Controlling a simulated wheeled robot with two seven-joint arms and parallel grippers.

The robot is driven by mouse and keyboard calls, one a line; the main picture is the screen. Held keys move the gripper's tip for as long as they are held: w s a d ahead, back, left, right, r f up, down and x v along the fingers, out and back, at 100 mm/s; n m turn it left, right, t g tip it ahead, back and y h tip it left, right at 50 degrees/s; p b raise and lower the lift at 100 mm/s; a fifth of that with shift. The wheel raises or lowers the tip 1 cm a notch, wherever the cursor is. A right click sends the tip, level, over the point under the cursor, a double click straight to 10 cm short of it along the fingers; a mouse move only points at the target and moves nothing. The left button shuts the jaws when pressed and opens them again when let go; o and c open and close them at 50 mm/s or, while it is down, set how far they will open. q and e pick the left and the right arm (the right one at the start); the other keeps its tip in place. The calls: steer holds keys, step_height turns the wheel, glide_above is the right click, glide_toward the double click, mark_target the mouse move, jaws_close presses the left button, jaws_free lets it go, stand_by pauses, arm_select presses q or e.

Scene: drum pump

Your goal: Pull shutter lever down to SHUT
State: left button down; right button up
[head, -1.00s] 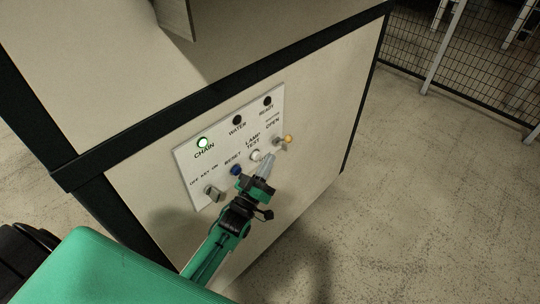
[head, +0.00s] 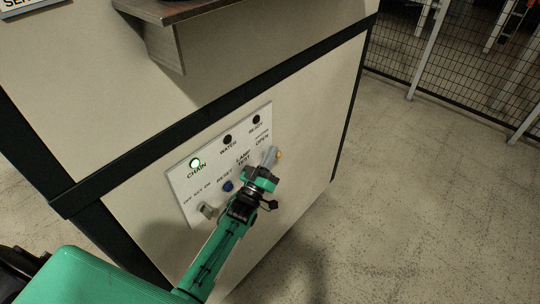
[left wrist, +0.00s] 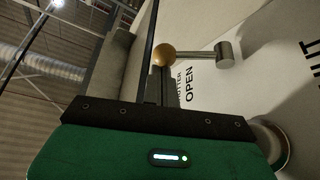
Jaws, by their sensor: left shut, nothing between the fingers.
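The shutter lever has an orange ball knob (head: 279,155), at the right end of the panel in the head view. In the left wrist view the ball (left wrist: 163,54) sits on a metal rod (left wrist: 195,56) running to a round hub (left wrist: 226,55). The rod points to the OPEN side; part of the word SHUT shows at the far right edge. My left gripper (head: 271,157) is shut and empty, its tips beside the ball. In the left wrist view its fingers (left wrist: 155,80) end right at the ball; I cannot tell whether they touch. My right gripper is not in view.
The white panel (head: 183,184) carries a lit green CHAIN lamp (head: 195,164), dark WATER (head: 227,140) and READY (head: 256,119) lamps, a key switch (head: 207,210) and a blue RESET button (head: 227,186). A shelf (head: 170,12) juts out above. Open floor and a mesh fence (head: 455,65) lie right.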

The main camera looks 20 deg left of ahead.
arm_select(q)
steer(key=shift+d+f+b, duration=0.15)
steer(key=shift+d+b, duration=0.05)
steer(key=shift+b, duration=0.1)
steer(key=shift+s+d+f+b, duration=0.1)
steer(key=shift+s+f+b, duration=0.1)
steer(key=shift+b, duration=0.1)
step_height(320, 180, down, 7)
steer(key=d+m+g+h+b, duration=0.1)
steer(key=m+g+h+b, duration=0.1)
steer(key=m+h+b, duration=0.5)
steer(key=m+b, duration=0.3)
steer(key=m, duration=0.2)
steer(key=shift+s+d+m+h+b, duration=0.2)
steer(key=shift+d+m+h+b, duration=0.1)
steer(key=shift+h+b, duration=0.1)
steer(key=shift+a, duration=0.1)
